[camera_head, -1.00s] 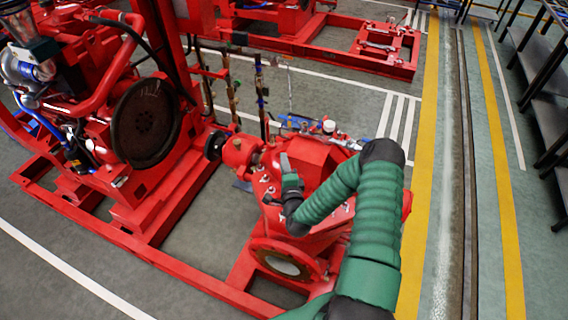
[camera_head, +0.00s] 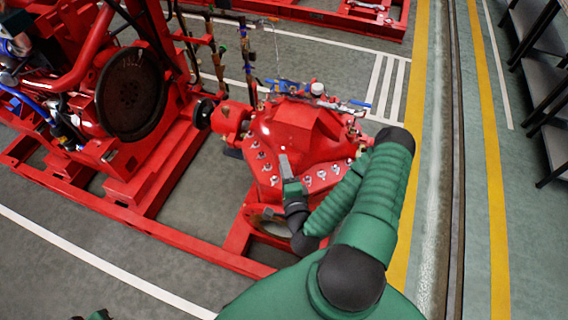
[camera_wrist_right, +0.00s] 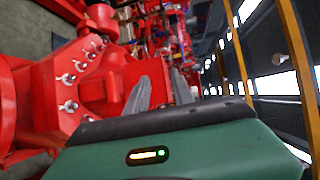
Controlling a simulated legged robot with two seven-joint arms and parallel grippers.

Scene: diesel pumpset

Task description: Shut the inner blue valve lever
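Small blue levers show at the far side of the red pump (camera_head: 300,125) in the head view. One blue bar (camera_head: 290,88) lies behind the pump's top, and another blue lever (camera_head: 359,103) is at the right. I cannot tell which is the inner one or how far either is turned. My right gripper (camera_head: 284,158) is over the near, bolted side of the pump, short of the levers. In the wrist view its two grey fingers (camera_wrist_right: 160,82) stand apart with nothing between them. Blue parts beyond the fingers are small and blurred there.
A red engine with a dark round disc (camera_head: 133,95) stands at the left on a red frame (camera_head: 165,230). Thin upright rods (camera_head: 245,60) rise behind the pump's left. Floor at the right, by the yellow line (camera_head: 490,150), is clear. Dark shelves (camera_head: 545,80) stand far right.

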